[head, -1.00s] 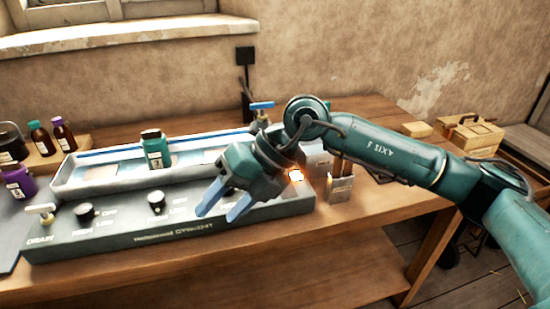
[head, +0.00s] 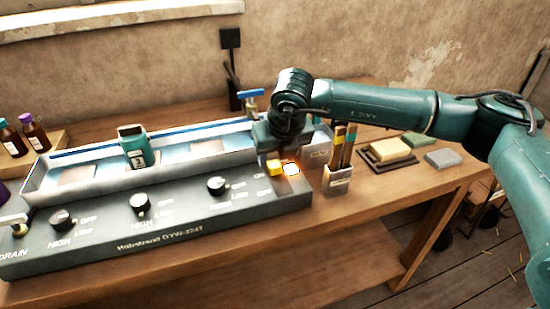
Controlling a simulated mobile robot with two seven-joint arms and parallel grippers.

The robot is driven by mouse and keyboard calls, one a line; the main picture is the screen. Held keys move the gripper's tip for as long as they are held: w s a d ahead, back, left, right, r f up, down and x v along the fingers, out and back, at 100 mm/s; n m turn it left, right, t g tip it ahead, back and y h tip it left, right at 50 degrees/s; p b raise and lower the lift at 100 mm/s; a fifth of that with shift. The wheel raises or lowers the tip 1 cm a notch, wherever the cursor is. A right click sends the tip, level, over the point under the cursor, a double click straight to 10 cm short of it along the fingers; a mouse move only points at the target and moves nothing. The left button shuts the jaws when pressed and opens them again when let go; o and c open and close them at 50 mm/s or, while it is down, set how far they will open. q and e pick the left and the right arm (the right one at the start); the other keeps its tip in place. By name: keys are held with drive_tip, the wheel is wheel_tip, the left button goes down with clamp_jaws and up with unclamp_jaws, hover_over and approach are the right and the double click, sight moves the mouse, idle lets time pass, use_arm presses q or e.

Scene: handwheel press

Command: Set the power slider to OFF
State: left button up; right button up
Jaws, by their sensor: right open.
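The dark control panel (head: 180,222) runs along the front of the long trough unit. A small yellow block (head: 274,167), which looks like the power slider's knob, sits near the panel's right end beside a glowing lamp (head: 291,169). The small labels there are too blurred to read, so I cannot tell the slider's setting. My right gripper (head: 279,150) is open, just above and behind the yellow block. Its fingertips are hard to make out, and I cannot tell whether it touches the block. My left gripper is not in view.
Three black knobs, one of them the middle knob (head: 139,203), line the panel. A brush holder (head: 337,180) stands close to the panel's right end. A blue-handled tap (head: 250,97) rises behind. The table's front right is clear.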

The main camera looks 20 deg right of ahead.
sight(275, 164)
drive_tip(key=shift+x, duration=1.5)
clamp_jaws()
